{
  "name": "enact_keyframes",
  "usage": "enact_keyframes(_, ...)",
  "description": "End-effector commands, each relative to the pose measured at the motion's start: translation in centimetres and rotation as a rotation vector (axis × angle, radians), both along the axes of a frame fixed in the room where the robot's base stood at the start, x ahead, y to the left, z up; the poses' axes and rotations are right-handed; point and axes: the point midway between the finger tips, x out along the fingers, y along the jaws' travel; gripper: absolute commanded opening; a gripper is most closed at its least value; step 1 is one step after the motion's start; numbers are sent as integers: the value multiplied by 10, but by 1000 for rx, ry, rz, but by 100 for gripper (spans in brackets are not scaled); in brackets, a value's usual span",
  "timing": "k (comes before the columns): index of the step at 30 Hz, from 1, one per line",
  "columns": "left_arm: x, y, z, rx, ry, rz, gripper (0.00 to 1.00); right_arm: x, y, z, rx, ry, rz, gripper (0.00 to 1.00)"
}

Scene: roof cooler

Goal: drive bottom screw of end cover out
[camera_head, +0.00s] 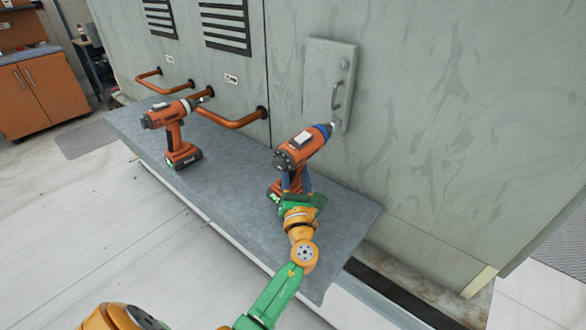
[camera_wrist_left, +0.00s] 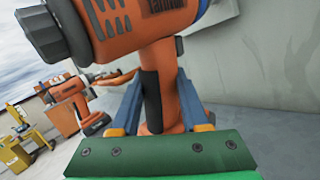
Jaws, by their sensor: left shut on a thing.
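My left gripper (camera_head: 297,183) is shut on the handle of an orange power driver with a blue collar (camera_head: 303,148). The driver's bit points right and up, close to the cover's lower edge; I cannot tell if it touches. In the left wrist view, the blue fingers of my left gripper (camera_wrist_left: 160,105) straddle the grip of the driver (camera_wrist_left: 150,35). My right gripper is not in view.
A second orange driver, with a light collar (camera_head: 174,132), stands on the grey ledge (camera_head: 235,165) to the left. Copper-coloured pipes (camera_head: 235,122) come out of the cabinet wall (camera_head: 440,110) behind it. An orange cabinet (camera_head: 40,90) stands far left. The ledge between the drivers is clear.

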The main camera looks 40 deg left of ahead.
Motion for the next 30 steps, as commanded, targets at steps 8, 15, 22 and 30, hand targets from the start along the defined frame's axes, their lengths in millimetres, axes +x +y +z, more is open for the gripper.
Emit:
enact_keyframes(8, -8, 0, 3, 5, -2, -3, 0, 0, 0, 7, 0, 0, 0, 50)
enact_keyframes(15, -22, 1, 3, 5, 1, -4, 0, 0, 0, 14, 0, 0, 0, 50)
enact_keyframes(22, -35, 2, 2, 5, 2, -4, 0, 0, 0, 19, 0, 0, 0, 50)
enact_keyframes(30, -51, 4, 2, 3, 0, -1, 0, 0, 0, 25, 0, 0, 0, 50)
